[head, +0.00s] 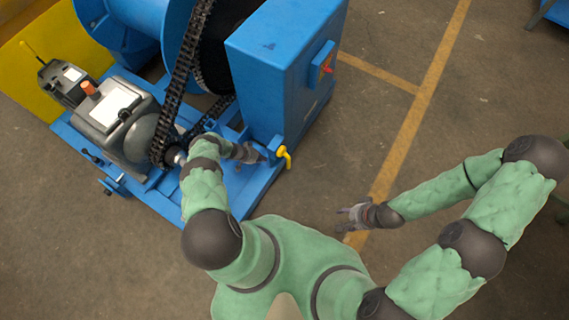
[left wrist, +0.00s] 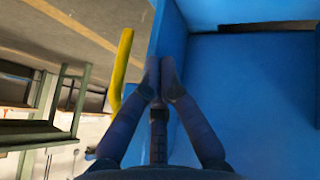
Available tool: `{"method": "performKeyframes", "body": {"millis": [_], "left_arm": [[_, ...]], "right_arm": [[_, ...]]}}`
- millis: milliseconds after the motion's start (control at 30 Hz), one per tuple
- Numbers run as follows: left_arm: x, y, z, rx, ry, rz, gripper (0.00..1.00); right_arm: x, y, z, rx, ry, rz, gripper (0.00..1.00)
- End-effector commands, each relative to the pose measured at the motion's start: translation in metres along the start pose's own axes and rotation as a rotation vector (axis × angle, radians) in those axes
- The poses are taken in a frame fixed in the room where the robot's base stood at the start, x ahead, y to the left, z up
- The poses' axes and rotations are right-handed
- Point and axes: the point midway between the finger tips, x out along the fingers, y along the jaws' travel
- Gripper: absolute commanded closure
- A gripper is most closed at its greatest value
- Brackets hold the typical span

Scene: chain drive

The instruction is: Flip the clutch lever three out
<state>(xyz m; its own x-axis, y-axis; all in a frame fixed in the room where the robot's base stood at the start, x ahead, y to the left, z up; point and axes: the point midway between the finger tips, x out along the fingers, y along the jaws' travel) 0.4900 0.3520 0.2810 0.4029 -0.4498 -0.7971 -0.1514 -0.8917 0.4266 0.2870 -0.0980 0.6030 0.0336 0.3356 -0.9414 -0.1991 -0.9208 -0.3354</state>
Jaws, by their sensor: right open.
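A yellow bent lever (head: 285,156) sticks out at the lower front corner of the blue cabinet. I take it for the clutch lever; no number shows on it. It also shows in the left wrist view as a yellow bar (left wrist: 122,70) left of my fingers. My left gripper (head: 264,154) is just left of the lever, close by the cabinet. In the left wrist view its fingers (left wrist: 160,72) come together at the tips, against a blue background, apart from the yellow bar. My right gripper (head: 345,217) is open and empty above the floor, away from the machine.
The blue cabinet (head: 280,60) stands on the blue frame, with a red and yellow switch on its side. A chain (head: 183,85) runs down to a sprocket beside the grey gearbox (head: 115,125), close to my left forearm.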

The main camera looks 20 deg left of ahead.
Motion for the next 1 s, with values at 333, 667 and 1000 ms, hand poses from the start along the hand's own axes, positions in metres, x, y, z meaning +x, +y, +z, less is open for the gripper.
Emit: {"method": "performKeyframes", "body": {"millis": [333,667,1000], "left_arm": [[0.001,0.0,0.0,0.0,0.001,0.0,1.0],[0.04,-0.001,0.002,0.001,0.0,0.001,1.0],[0.091,-0.002,0.002,0.001,0.0,0.0,1.0]], "right_arm": [[0.001,0.0,0.0,0.0,0.0,0.0,0.48],[0.025,0.009,-0.001,0.0,0.0,0.0,0.48],[0.058,0.021,-0.002,0.0,0.0,0.0,0.48]]}}
